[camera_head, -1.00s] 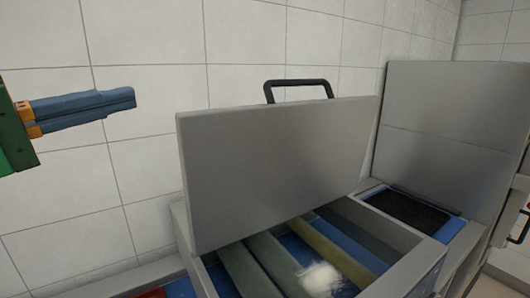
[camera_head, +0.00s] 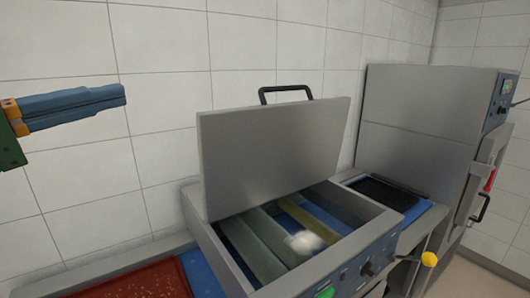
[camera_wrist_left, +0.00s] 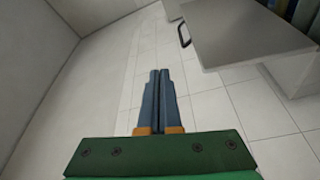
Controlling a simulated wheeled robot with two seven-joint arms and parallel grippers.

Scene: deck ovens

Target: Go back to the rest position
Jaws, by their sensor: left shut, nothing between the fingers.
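My left gripper (camera_head: 124,94) comes in from the left in the head view, in front of the tiled wall. Its blue fingers lie together, shut and empty. In the left wrist view the closed fingers (camera_wrist_left: 160,72) point away from the green mount, apart from anything else. My right gripper is not in view.
A grey deck unit stands with its lid (camera_head: 270,150) raised and a black handle (camera_head: 286,90) on top. Inside are coloured bars and a white lump (camera_head: 303,242). A red tray (camera_head: 130,282) lies at lower left. A tall steel oven (camera_head: 425,110) stands at right.

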